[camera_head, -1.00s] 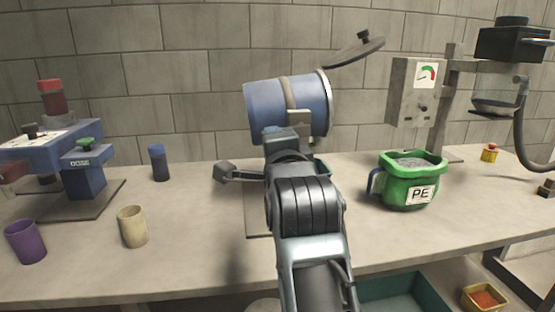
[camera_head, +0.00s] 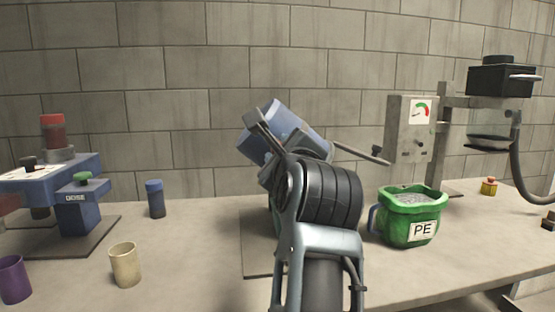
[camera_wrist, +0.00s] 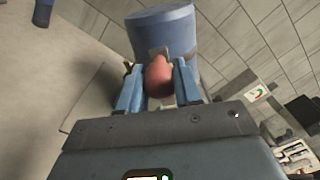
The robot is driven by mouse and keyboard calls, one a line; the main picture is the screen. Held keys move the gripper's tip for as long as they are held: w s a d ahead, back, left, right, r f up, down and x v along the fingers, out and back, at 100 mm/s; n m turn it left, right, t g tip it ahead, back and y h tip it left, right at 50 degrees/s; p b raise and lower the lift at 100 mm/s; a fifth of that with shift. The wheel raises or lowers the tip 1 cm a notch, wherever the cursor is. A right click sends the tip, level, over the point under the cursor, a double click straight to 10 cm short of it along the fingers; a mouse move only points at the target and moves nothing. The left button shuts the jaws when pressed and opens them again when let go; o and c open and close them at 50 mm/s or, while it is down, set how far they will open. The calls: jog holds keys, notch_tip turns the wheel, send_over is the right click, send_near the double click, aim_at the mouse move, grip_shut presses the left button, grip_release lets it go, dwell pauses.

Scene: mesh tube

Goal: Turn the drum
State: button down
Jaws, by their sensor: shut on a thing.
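The blue drum (camera_head: 291,125) is at the middle of the bench in the head view, tilted, and partly hidden behind my arm. It also shows in the wrist view (camera_wrist: 165,27), just beyond my fingers. My gripper (camera_wrist: 159,83) is shut on a reddish knob (camera_wrist: 158,77) that sits in front of the drum's side. In the head view my arm hides my fingers and the knob. The drum's lid (camera_head: 375,155) seems to be low at its right, seen nearly edge-on.
A green PE bucket (camera_head: 409,215) of grey pellets stands right of the drum. A grey gauge box (camera_head: 411,125) is behind it. The bench between is clear.

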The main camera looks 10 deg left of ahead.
jog(key=shift+w+d+r+m, duration=0.1)
jog(key=shift+d+r+m, duration=0.15)
jog(key=shift+m, duration=0.25)
jog(key=c, duration=0.8)
grip_release()
jog(key=shift+f, duration=0.1)
jog(key=v, duration=0.7)
jog(key=shift+s+d+b, duration=0.15)
jog(key=shift+s+b, duration=0.2)
